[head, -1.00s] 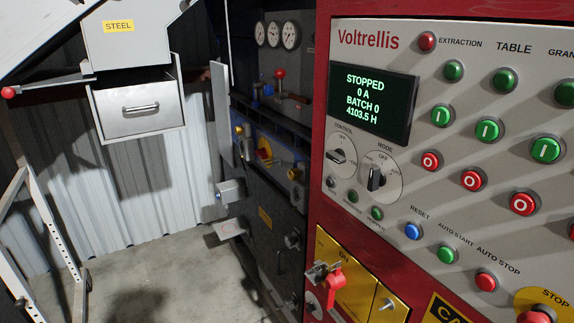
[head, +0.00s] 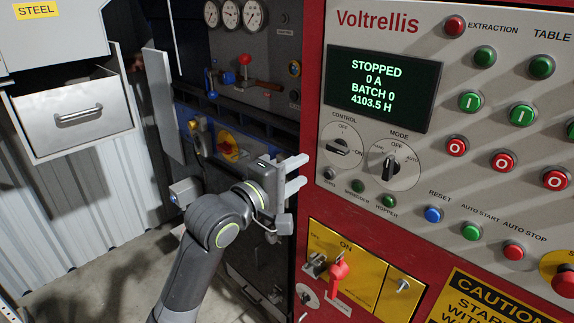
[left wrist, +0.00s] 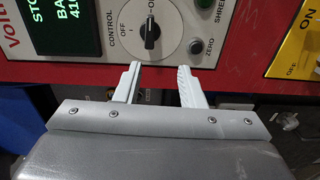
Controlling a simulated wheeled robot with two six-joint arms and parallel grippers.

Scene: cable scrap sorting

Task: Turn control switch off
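The control switch (head: 338,147) is a black rotary knob on a round plate marked OFF and ON, at the left of the grey panel under the display. In the left wrist view the knob (left wrist: 151,33) shows its white pointer line towards ON. My left gripper (head: 300,173) is just left of the red cabinet edge, slightly below and left of the knob. In the left wrist view its two fingers (left wrist: 158,68) are spread with nothing between them, pointing at the knob and apart from it. My right gripper is not in view.
The mode knob (head: 391,167) sits close to the right of the control switch. A small zero button (head: 329,173) is just below it. The display (head: 384,87) reads STOPPED. A red lever (head: 338,270) sticks out of a yellow plate lower down. A steel drawer (head: 72,112) hangs at the left.

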